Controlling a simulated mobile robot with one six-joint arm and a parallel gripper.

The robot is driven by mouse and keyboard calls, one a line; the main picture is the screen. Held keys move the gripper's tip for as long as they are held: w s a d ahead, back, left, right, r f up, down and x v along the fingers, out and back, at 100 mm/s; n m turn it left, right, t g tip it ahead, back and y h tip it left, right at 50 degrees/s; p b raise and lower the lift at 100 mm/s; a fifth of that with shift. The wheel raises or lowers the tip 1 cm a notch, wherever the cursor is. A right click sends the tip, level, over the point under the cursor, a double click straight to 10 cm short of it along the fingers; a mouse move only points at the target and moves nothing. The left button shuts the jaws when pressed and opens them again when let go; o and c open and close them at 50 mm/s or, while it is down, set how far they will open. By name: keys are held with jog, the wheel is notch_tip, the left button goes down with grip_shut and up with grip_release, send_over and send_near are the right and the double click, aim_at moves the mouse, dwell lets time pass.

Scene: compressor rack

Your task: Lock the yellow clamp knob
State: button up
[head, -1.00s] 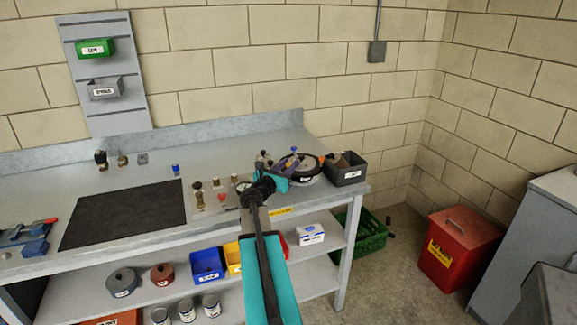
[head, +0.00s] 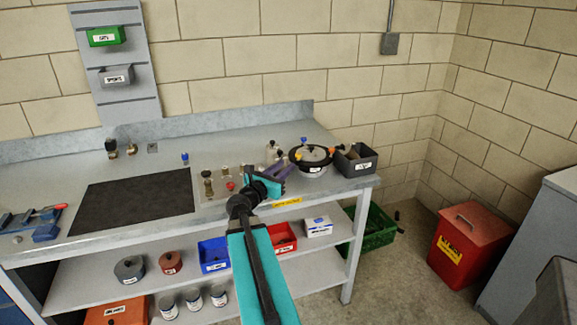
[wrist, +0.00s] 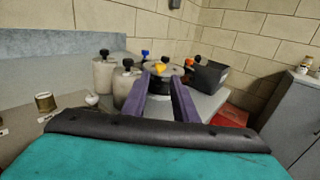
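The yellow clamp knob (wrist: 160,69) shows in the wrist view between my two purple fingers and beyond their tips, on the near side of a round dark pot. In the head view the knob (head: 299,156) is a small spot at the near left edge of the black-rimmed pot (head: 321,167) on the bench. My gripper (head: 284,168) is just left of and nearer than the pot. In the wrist view my gripper (wrist: 160,79) is open, with a clear gap between the fingers and nothing held. I see no contact with the knob; its exact turn is too small to tell.
A blue knob (head: 304,139) and an orange knob (head: 331,150) are also on the pot. Grey canisters with black knobs (wrist: 103,74) stand left of my fingers. A dark grey bin (head: 356,163) stands right of the pot. Brass fittings (head: 208,184) stand left on the bench.

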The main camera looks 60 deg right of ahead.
jog(key=shift+s+a, duration=0.1)
jog(key=shift+a, duration=1.5)
